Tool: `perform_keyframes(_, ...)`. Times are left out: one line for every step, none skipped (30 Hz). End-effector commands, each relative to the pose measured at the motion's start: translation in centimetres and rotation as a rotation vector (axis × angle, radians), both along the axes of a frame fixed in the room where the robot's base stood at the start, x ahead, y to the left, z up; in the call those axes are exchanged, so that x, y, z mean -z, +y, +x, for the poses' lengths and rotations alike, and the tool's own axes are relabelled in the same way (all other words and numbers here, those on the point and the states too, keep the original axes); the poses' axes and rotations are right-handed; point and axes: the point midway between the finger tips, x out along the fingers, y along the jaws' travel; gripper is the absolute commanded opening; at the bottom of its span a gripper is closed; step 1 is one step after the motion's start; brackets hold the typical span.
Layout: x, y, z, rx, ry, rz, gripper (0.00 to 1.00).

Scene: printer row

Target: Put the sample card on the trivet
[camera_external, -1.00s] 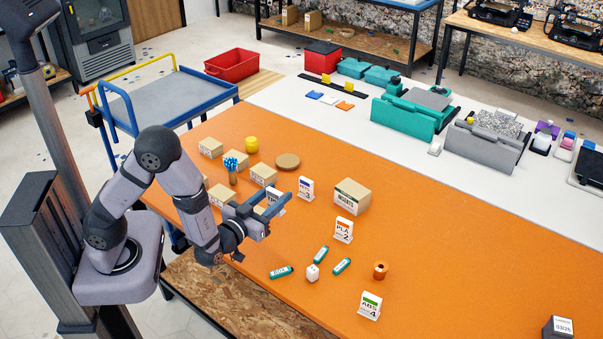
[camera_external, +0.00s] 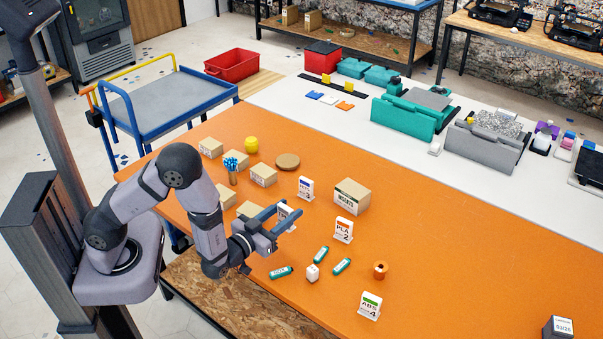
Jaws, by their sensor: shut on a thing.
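My gripper (camera_external: 283,217) is low over the left part of the orange table, shut on a small white card (camera_external: 286,212) that I take to be the sample card. The fingers hide part of the card, and its print cannot be read. Whether its lower edge touches the table is hard to tell. A round, flat brown disc (camera_external: 287,160), which looks like the trivet, lies farther back on the orange surface. Nothing is on it. My gripper and the card are in front of the disc and apart from it.
A standing label card (camera_external: 305,188) and a larger box (camera_external: 352,197) are to the right. Green-labelled pieces (camera_external: 281,272) lie in front.

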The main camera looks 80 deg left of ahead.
Motion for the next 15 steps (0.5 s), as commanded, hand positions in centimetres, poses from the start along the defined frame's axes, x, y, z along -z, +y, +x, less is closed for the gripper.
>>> perform_keyframes(0.9,0.0,0.0,0.000,0.005,0.001,0.17)
perform_keyframes(1.2,0.0,0.0,0.000,0.005,0.001,0.17)
perform_keyframes(1.7,0.0,0.0,0.000,0.003,0.001,0.17)
perform_keyframes(2.0,0.0,0.0,0.000,0.003,0.000,0.17)
perform_keyframes(2.3,0.0,0.0,0.000,0.003,0.002,0.17)
perform_keyframes(2.6,0.0,0.0,0.000,0.002,0.001,0.17)
perform_keyframes(2.8,0.0,0.0,0.000,0.002,0.001,0.17)
perform_keyframes(2.9,0.0,0.0,0.000,0.001,0.000,0.17)
perform_keyframes(3.0,0.0,0.0,0.000,0.000,0.000,0.17)
perform_keyframes(3.1,0.0,0.0,0.000,-0.001,-0.001,0.17)
perform_keyframes(3.1,0.0,0.0,0.000,-0.001,-0.001,0.17)
perform_keyframes(3.2,0.0,0.0,0.000,-0.001,-0.001,0.17)
perform_keyframes(3.2,0.0,0.0,0.000,-0.001,-0.001,0.17)
perform_keyframes(3.2,0.0,0.0,0.000,-0.001,-0.001,0.17)
perform_keyframes(3.3,0.0,0.0,0.000,-0.001,-0.001,0.17)
